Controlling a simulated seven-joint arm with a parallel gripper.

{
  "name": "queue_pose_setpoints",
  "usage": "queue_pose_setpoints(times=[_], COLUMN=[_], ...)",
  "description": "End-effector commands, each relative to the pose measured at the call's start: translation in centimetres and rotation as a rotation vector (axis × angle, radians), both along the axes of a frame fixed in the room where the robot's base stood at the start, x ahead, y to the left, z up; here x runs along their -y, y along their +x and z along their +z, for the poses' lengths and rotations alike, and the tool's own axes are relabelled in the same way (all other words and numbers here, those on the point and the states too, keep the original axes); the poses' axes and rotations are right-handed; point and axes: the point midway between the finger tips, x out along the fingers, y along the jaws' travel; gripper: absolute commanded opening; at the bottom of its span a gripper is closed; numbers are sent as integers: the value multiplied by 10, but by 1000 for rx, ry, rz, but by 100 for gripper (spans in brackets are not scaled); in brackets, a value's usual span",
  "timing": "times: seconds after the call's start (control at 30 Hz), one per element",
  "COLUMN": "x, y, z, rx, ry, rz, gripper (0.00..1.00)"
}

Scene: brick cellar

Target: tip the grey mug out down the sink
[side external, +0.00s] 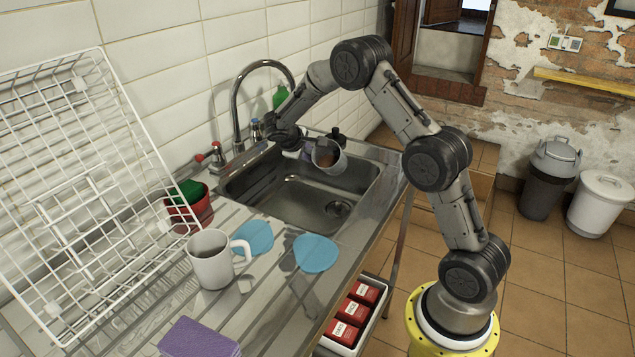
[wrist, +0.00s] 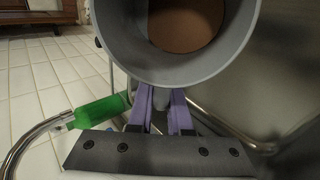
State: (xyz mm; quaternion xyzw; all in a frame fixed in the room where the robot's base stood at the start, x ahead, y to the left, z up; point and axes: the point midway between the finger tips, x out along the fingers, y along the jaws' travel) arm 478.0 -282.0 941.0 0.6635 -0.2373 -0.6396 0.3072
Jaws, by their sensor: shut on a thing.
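The grey mug (side external: 341,165) is above the far part of the steel sink (side external: 233,191), tilted with its mouth toward the side camera. Brown contents show inside it. In the wrist view the grey mug (wrist: 246,28) fills the top middle, and the brown surface lies deep inside its rim. My gripper (side external: 305,152) is shut on the mug at its left side. The purple fingers of my gripper (wrist: 161,103) close in below the rim, apparently on the handle, which is mostly hidden. No stream shows leaving the mug.
A curved tap (side external: 236,105) rises behind the sink. A green bottle (wrist: 103,109) stands near the wall. On the drainboard are a white mug (side external: 212,262), two blue discs (side external: 315,253), a red pot (side external: 200,213) and a purple sponge (side external: 198,338). A white wire rack (side external: 75,190) leans left.

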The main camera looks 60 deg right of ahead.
Motion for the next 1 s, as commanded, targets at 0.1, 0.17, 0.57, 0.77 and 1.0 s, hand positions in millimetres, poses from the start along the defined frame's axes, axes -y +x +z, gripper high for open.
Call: queue_pose_setpoints(times=[0.1, 0.17, 0.57, 0.77, 1.0], x=[0, 0, 0, 0, 0], y=[0, 0, 0, 0, 0], z=[2, 2, 6, 7, 10], rx=[3, 3, 6, 8, 11], ry=[-17, -25, -79, -107, -139], rz=[2, 2, 4, 3, 3], gripper=[0, 0, 0, 0, 0])
